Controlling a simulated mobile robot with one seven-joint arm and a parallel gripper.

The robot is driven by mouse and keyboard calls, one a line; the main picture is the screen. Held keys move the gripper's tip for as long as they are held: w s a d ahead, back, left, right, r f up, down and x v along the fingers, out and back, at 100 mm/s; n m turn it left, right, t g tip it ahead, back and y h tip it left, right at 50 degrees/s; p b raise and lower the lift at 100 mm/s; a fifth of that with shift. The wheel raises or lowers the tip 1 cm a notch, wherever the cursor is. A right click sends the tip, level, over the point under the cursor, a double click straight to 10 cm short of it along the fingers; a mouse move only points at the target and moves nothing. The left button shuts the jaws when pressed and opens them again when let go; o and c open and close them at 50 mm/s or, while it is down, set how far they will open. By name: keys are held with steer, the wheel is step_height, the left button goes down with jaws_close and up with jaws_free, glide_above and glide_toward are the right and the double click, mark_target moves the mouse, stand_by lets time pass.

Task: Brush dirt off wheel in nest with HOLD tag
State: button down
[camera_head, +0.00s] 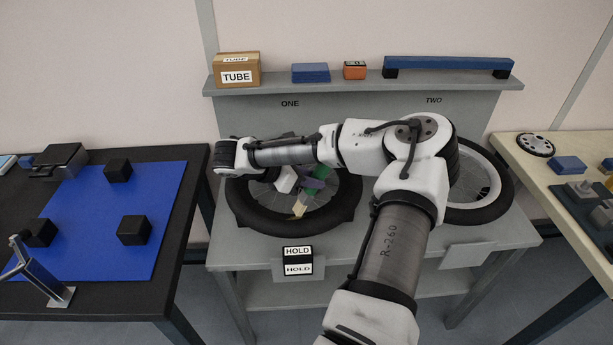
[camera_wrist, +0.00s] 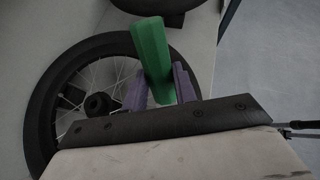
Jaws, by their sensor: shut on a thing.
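The wheel (camera_head: 243,211) at nest ONE lies flat on the grey bench, with a black-and-white HOLD tag (camera_head: 298,261) at the front edge. My gripper (camera_head: 310,184) is over this wheel, its purple fingers shut on a green-handled brush (camera_head: 321,172). Pale bristles (camera_head: 299,208) show below, over the wheel's inside; I cannot tell whether they touch it. In the wrist view, the green handle (camera_wrist: 153,58) stands between the purple fingers (camera_wrist: 160,82). A spoked wheel (camera_wrist: 40,112) lies beyond, with a dark patch (camera_wrist: 72,95) on its spokes that may be dirt. The arm hides part of the HOLD wheel.
A second wheel (camera_head: 487,210) lies at nest TWO, partly behind my arm. The shelf (camera_head: 290,88) holds a TUBE box (camera_head: 237,71), a blue block (camera_head: 310,73), an orange box (camera_head: 355,70) and a blue bar (camera_head: 450,65). A black table (camera_head: 110,300) stands left, a pale bench (camera_head: 535,170) right.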

steer(key=shift+s+d, duration=0.1)
steer(key=shift+d, duration=0.4)
steer(key=shift+a+p, duration=0.35)
steer(key=shift+a, duration=0.85)
steer(key=shift+d+p, duration=0.35)
steer(key=shift+d, duration=0.85)
steer(key=shift+a, duration=1.2)
steer(key=shift+d+p, duration=0.55)
steer(key=shift+d, duration=0.65)
steer(key=shift+a+r+p, duration=0.1)
steer(key=shift+a+p, duration=0.4)
steer(key=shift+a, duration=0.7)
steer(key=shift+d, duration=1.2)
steer(key=shift+a+p, duration=0.85)
steer(key=shift+a, duration=0.35)
steer(key=shift+d, duration=1.2)
steer(key=shift+a, duration=1.2)
